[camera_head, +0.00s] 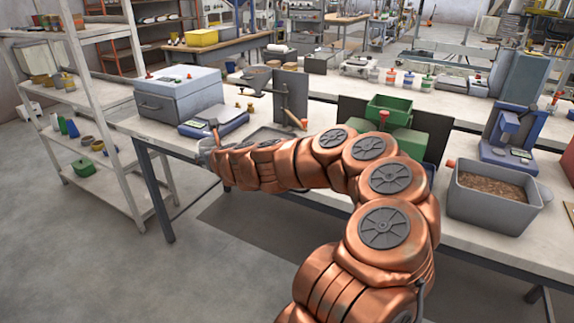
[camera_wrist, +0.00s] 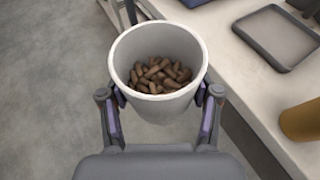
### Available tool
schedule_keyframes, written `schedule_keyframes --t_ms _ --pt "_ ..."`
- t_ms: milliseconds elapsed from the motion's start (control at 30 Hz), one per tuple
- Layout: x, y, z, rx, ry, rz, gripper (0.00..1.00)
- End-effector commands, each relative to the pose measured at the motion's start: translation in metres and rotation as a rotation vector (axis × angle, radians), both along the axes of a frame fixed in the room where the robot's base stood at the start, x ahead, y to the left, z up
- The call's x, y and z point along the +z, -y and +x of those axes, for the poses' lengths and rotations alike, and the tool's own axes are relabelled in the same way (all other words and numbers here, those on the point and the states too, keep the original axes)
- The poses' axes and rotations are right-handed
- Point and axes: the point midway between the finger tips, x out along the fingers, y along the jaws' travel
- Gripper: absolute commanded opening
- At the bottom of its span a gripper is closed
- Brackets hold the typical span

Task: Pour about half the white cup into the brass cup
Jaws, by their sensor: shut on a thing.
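The white cup (camera_wrist: 118,62) is in the wrist view, with brown pellets (camera_wrist: 160,75) in its lower part. My gripper (camera_wrist: 161,97) is shut on it, one finger on each side. The cup looks close to upright and is held beside the table edge, over the floor side. A brass-coloured cylinder (camera_wrist: 304,120), which looks like the brass cup, stands on the table at the right edge of the wrist view. It is cut off by the frame and its inside is not seen. In the head view my arm hides most of the gripper area.
A dark shallow tray (camera_wrist: 282,38) lies on the table in the wrist view. In the head view a grey box (camera_head: 180,95) and a blue scale (camera_head: 215,122) stand on the left table. A grey bin of pellets (camera_head: 490,205) and a green hopper (camera_head: 388,108) are at right.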

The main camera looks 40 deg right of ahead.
Motion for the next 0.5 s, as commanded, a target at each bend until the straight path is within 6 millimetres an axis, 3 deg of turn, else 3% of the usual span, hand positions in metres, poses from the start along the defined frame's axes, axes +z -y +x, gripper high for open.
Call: schedule_keyframes --t_ms 33,200,500 --pt "-0.016 0.013 -0.001 -0.002 0.002 0.001 0.25" --pt "-0.036 0.048 -0.005 0.004 0.003 0.001 0.25" --pt "-0.056 0.1 -0.016 0.006 0.006 0.002 0.25"
